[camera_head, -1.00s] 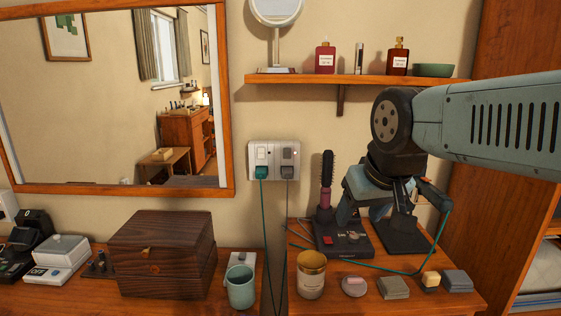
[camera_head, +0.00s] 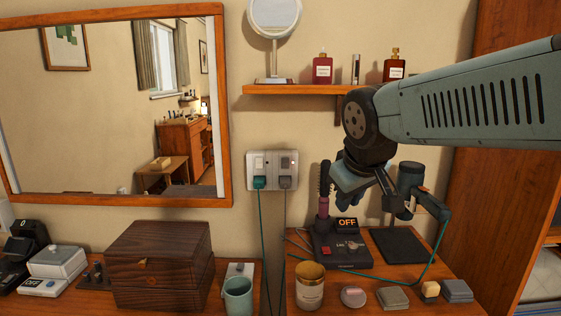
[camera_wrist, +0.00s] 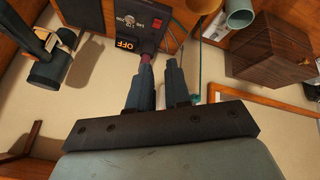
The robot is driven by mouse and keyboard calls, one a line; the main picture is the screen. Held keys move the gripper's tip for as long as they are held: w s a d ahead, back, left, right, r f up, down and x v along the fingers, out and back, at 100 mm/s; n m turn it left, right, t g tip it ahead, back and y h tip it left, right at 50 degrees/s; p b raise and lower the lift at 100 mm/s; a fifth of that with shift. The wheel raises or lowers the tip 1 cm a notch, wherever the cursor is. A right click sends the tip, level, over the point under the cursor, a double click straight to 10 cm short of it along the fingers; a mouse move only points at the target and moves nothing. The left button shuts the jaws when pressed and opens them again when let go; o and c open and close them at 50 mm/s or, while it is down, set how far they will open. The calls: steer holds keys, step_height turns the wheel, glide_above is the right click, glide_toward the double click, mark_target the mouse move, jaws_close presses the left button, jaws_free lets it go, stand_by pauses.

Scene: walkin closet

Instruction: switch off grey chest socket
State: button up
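A pale double socket (camera_head: 272,171) is on the wall right of the mirror. Its left half has a light switch above a teal plug (camera_head: 258,183). Its right half has a grey switch (camera_head: 285,161) above a grey plug (camera_head: 285,183). I see no lit light on the plate; the switch positions are too small to tell. My gripper (camera_head: 357,197) is right of the socket, above the chest top, apart from the socket. In the wrist view my gripper (camera_wrist: 160,62) has its two fingers apart with nothing between them. The socket does not show clearly there.
A black device (camera_head: 341,249) with a hairbrush and an "OFF" display stands on the chest (camera_head: 330,293). A hair dryer (camera_head: 410,180) on a stand is behind my gripper. A shelf (camera_head: 300,90) with bottles is above.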

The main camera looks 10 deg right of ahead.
steer(key=w+r+n, duration=0.1)
steer(key=w+n, duration=0.1)
steer(key=w, duration=0.1)
steer(key=w+a+r+n+t, duration=0.1)
steer(key=w+n, duration=0.1)
steer(key=w, duration=0.1)
steer(key=w+a+r+n+h, duration=0.1)
steer(key=w+n, duration=0.1)
steer(key=w, duration=0.1)
steer(key=shift+w+a, duration=0.2)
steer(key=shift+w, duration=0.2)
jaws_close()
steer(key=w+a+r+n+t, duration=0.1)
steer(key=w+a+n+t, duration=0.1)
steer(key=w+a+n, duration=0.3)
steer(key=w+n, duration=0.1)
steer(key=w, duration=0.3)
steer(key=shift+a+r+n, duration=0.3)
steer(key=shift+a+r, duration=0.1)
steer(key=shift+w, duration=0.15)
